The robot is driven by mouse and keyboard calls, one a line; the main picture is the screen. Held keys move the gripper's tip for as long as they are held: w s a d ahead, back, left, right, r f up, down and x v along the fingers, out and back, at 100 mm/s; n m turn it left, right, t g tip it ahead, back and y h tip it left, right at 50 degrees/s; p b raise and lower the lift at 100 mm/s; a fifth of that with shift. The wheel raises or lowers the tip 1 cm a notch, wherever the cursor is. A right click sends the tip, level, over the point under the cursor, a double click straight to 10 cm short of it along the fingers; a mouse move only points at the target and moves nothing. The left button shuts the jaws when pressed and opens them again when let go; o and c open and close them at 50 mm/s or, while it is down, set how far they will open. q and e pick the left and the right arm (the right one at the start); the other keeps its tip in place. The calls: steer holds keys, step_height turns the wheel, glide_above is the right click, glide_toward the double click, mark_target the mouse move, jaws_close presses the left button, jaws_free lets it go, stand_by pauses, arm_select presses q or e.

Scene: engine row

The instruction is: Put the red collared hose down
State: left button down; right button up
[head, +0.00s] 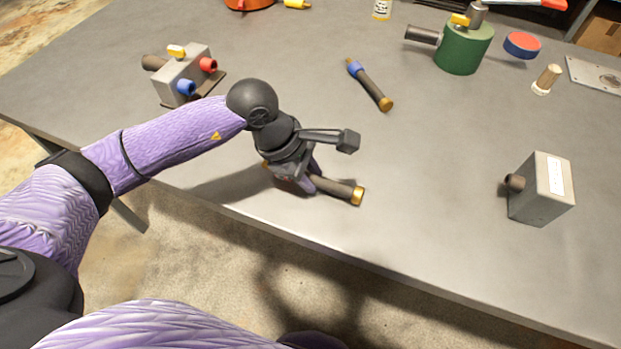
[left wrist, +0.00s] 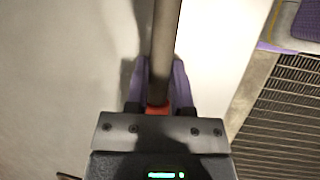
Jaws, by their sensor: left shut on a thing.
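My left gripper (head: 309,184) is shut on the red collared hose (head: 335,187), over the table close to its front edge. The hose is a dark tube with a brass-coloured end, which points right in the head view. The gripper hides its other part there. In the left wrist view the hose (left wrist: 165,45) runs away between the fingers, with its red collar (left wrist: 157,110) at the gripper. I cannot tell whether the hose touches the table (head: 430,200). My right gripper is not in view.
A blue-collared hose (head: 371,86) lies farther back. A grey box with red and blue ports (head: 187,72) stands at the left, another grey box (head: 543,190) at the right. A green cylinder (head: 464,50) stands at the back. The table between the held hose and the right box is clear.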

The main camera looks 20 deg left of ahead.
arm_select(q)
steer(key=shift+f, duration=0.25)
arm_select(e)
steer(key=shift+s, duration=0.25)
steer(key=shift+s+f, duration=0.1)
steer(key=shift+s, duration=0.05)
arm_select(q)
steer(key=shift+f, duration=0.2)
steer(key=c, duration=0.5)
jaws_free()
steer(key=shift+c, duration=0.2)
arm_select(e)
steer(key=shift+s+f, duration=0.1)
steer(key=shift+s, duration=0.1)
arm_select(q)
steer(key=shift+r, duration=0.15)
steer(key=p+v, duration=0.3)
steer(key=v, duration=0.9)
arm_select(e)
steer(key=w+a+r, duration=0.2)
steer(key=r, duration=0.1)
arm_select(q)
steer(key=shift+r, duration=0.1)
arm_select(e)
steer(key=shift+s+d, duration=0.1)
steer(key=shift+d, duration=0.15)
